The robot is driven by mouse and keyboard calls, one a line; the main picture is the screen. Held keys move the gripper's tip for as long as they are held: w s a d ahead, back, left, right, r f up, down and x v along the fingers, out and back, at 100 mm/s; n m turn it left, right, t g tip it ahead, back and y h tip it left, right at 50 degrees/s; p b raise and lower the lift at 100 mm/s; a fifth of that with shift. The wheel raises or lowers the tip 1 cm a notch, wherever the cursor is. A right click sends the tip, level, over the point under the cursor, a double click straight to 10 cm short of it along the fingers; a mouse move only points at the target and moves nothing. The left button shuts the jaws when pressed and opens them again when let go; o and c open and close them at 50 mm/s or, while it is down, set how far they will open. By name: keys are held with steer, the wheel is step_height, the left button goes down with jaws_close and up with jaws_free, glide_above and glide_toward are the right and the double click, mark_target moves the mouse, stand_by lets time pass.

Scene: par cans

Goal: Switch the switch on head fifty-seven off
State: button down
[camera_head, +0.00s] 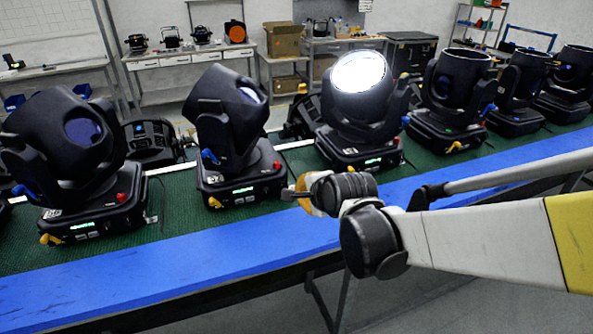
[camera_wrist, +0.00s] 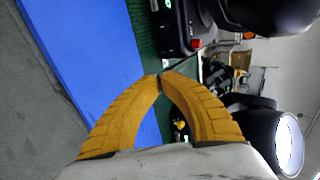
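Several black moving-head lights stand in a row on a green mat; no number is readable, so I cannot tell which is head fifty-seven. One unlit head (camera_head: 228,115) has a base with a small green display and a red switch (camera_head: 277,166). A red switch (camera_wrist: 195,43) on a black base also shows in the wrist view. The lit head (camera_head: 360,75) glows white to its right, and at the right edge of the wrist view (camera_wrist: 289,145). My gripper (camera_head: 287,194) is beside the unlit head's base, apart from the switch. Its yellow fingers (camera_wrist: 160,75) meet at the tips, empty.
Another head (camera_head: 75,140) stands to the left, and more heads (camera_head: 455,95) stand to the right. A blue strip (camera_head: 180,265) runs along the bench front and is clear. Cardboard boxes (camera_head: 284,40) and workbenches are at the back.

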mark_target(282, 186)
steer(key=shift+s+a+f+g+p, duration=0.3)
steer(key=shift+s+f+g+p, duration=0.3)
steer(key=shift+p, duration=0.5)
steer(key=shift+w+f, duration=0.15)
steer(key=b+x, duration=0.3)
steer(key=x, duration=0.6)
steer(key=shift+f, duration=0.1)
steer(key=w, duration=0.1)
steer(key=w+b, duration=0.1)
steer(key=w+a+f, duration=0.1)
steer(key=shift+w, duration=0.2)
steer(key=shift+w+a+b, duration=0.1)
steer(key=shift+w+b, duration=0.2)
steer(key=shift+w, duration=0.2)
